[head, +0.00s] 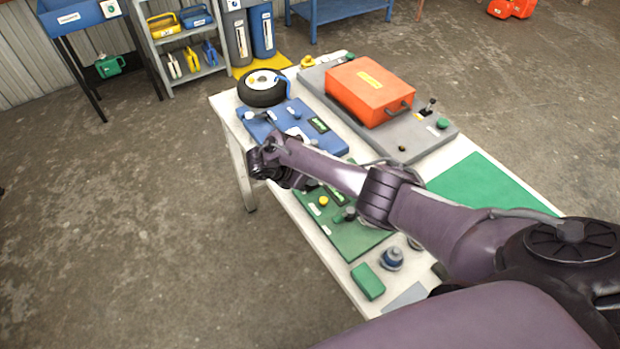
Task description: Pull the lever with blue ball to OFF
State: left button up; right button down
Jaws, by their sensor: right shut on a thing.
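My right arm reaches in from the right across the white workbench (222,103). My right gripper (292,178) is at the left edge of the bench, between the blue board (330,143) and the green board (350,236). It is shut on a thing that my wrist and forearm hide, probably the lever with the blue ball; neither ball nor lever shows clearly. The blue board carries small light knobs and a dark label with green writing. The green board carries a yellow knob (323,201) and a green knob. My left gripper is out of view.
A grey board with an orange box (368,92) and a small black-handled lever (430,105) lies at the back right. A wheel (262,88) sits at the far end. A blue-grey knob (392,258) and green block (367,282) are near. Floor left is clear.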

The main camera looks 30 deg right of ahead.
jog(key=shift+a+f+h+b, duration=0.15)
jog(key=shift+a+h+b, duration=0.25)
jog(key=shift+h, duration=0.2)
jog(key=shift+d, duration=0.1)
jog(key=c, duration=1.3)
grip_release()
jog(key=v, duration=0.8)
jog(key=shift+f, duration=0.1)
